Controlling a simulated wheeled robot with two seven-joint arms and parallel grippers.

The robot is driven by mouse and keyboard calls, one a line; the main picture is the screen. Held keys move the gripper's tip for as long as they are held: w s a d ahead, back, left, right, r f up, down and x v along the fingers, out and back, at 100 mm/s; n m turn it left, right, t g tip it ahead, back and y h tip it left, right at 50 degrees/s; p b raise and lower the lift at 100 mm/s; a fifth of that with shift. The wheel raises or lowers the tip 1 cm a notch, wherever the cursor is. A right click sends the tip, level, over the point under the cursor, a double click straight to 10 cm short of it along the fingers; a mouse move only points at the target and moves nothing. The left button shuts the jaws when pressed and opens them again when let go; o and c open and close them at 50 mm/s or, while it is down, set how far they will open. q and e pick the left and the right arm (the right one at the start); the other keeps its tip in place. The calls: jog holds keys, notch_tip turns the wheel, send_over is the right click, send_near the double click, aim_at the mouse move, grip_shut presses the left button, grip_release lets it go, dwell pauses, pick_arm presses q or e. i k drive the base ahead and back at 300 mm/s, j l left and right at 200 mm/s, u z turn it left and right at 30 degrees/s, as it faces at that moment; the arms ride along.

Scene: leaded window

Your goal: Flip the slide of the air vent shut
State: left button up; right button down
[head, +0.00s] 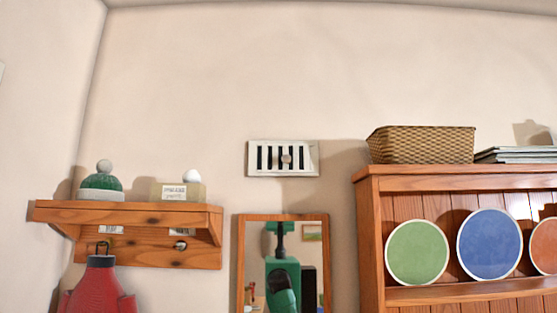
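The air vent (308,159) is a small white rectangular plate high on the cream wall, near the middle of the head view. It has several upright slots that show dark, so they look open. Neither of my grippers shows directly in the head view.
A mirror (241,265) in a wooden frame hangs below the vent and reflects a green robot body. A wooden shelf (130,216) with a hat is at left. A dresser (371,215) with plates and a basket (420,145) stands right. The wall around the vent is clear.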

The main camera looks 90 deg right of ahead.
aim_at(287, 159)
jog(key=z, duration=2.85)
